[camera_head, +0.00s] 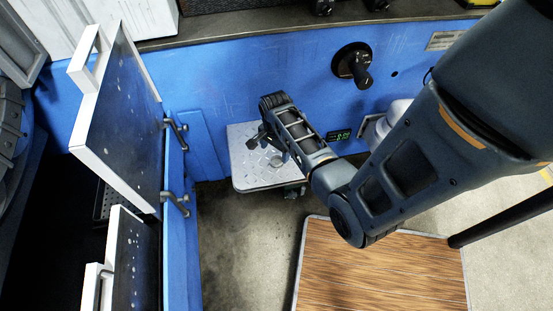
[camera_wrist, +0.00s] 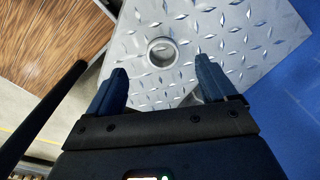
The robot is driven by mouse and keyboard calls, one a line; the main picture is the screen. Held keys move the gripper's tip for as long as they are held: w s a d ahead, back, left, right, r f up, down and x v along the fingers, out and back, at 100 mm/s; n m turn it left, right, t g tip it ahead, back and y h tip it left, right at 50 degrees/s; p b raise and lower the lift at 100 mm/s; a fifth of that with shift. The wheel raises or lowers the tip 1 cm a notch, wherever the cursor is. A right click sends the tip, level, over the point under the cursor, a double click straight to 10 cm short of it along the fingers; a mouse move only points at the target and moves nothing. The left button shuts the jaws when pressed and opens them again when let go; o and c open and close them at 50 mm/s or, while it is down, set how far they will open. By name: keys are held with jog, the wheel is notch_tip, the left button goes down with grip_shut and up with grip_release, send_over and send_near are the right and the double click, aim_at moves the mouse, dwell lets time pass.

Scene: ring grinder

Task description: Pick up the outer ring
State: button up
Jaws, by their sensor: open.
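The outer ring (camera_wrist: 162,52) is a small grey metal ring lying on a silver diamond-plate surface (camera_wrist: 225,30). In the wrist view it sits ahead of my gripper (camera_wrist: 158,82), roughly between the lines of the two fingers. My gripper is open and empty, with its fingers apart and the ring beyond the tips. In the head view the ring (camera_head: 276,161) shows small on the plate (camera_head: 245,172), beside my gripper (camera_head: 268,146), which hangs over the plate. I cannot tell the exact height of the fingertips above the plate.
A blue machine wall (camera_head: 260,75) stands behind the plate, with a black handle (camera_head: 354,66) on it. Open white-edged doors (camera_head: 115,110) stand to the left. A wooden-topped surface (camera_head: 380,275) lies at the front right, with a dark bar (camera_head: 500,218) near it.

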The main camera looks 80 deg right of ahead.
aim_at(277, 163)
jog(key=shift+s+d+f+b, duration=0.1)
jog(key=shift+d+f+b, duration=0.1)
jog(key=shift+f, duration=1.05)
jog(key=shift+w+d+f+b, duration=0.15)
jog(key=shift+d+f, duration=0.1)
jog(key=shift+f, duration=1)
jog(key=shift+s+d+f+b, duration=0.15)
jog(key=shift+d+f, duration=0.05)
jog(key=shift+f, duration=1.05)
jog(key=c, duration=1.3)
jog(key=shift+r, duration=0.2)
